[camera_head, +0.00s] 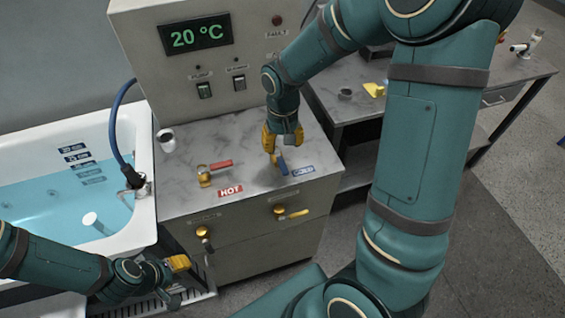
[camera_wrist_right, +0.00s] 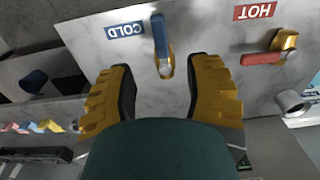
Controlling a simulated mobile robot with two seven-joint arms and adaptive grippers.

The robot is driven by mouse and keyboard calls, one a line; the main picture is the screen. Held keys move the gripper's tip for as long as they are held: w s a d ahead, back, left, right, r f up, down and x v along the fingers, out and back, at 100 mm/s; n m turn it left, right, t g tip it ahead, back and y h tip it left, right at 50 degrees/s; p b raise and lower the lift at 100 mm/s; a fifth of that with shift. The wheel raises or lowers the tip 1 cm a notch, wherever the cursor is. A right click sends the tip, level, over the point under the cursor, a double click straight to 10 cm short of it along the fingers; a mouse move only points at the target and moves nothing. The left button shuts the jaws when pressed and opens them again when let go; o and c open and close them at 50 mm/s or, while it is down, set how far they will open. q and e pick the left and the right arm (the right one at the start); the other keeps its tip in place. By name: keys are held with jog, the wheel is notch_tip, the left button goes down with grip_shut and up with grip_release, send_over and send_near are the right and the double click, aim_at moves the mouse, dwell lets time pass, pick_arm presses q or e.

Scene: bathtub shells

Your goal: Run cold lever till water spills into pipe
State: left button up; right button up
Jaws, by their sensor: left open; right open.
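The blue cold lever (camera_head: 282,165) stands on the marble counter top beside the COLD label (camera_head: 303,171). In the right wrist view the blue lever (camera_wrist_right: 160,38) lies just beyond and between the fingertips. My right gripper (camera_head: 283,148) is open above the lever, with its yellow fingers apart (camera_wrist_right: 162,75); I see no contact. The red hot lever (camera_head: 216,166) sits to the left by the HOT label (camera_head: 230,191). My left gripper (camera_head: 180,280) is low at the front left, by the tub's corner and a floor grate. The tub (camera_head: 146,190) holds blue water. I cannot make out the pipe surely.
The control panel (camera_head: 235,78) behind the counter reads 20 °C and has two switches. A white cup-like object (camera_head: 167,139) stands at the counter's left. Two brass valves (camera_head: 290,212) sit on the cabinet front. A side table (camera_head: 345,110) stands at the right.

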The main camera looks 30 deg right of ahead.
aim_at(283, 165)
notch_tip(283, 165, down, 9)
jog(key=shift+f+b, duration=0.1)
jog(key=shift+b, duration=0.35)
grip_shut()
